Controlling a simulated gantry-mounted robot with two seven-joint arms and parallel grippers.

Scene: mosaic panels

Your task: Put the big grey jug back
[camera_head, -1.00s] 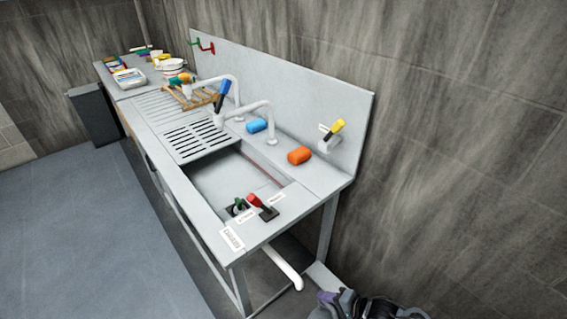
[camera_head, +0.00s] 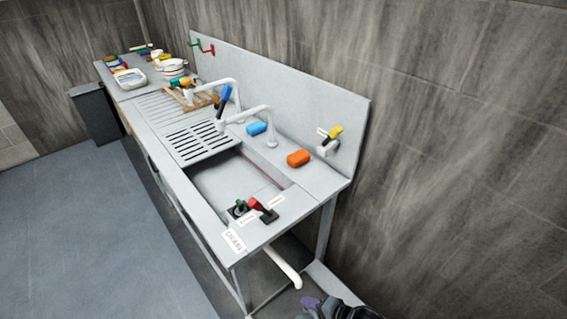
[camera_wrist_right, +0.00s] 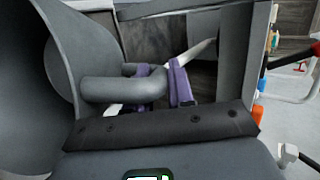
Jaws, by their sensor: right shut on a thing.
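The big grey jug (camera_wrist_right: 85,45) fills the left side of the right wrist view. Its thick grey handle (camera_wrist_right: 110,90) reaches in between the purple fingers of my right gripper (camera_wrist_right: 162,84). My right gripper is shut on the jug by this handle. In the head view only a bit of my right gripper (camera_head: 311,304) shows at the bottom edge, low beside the near end of the sink unit, and I cannot make out the jug there. My left gripper is not in view.
The steel sink unit (camera_head: 229,234) runs along the wall. A white pipe (camera_head: 284,268) sticks out below. The far counter is cluttered; the floor (camera_head: 80,230) at left is clear.

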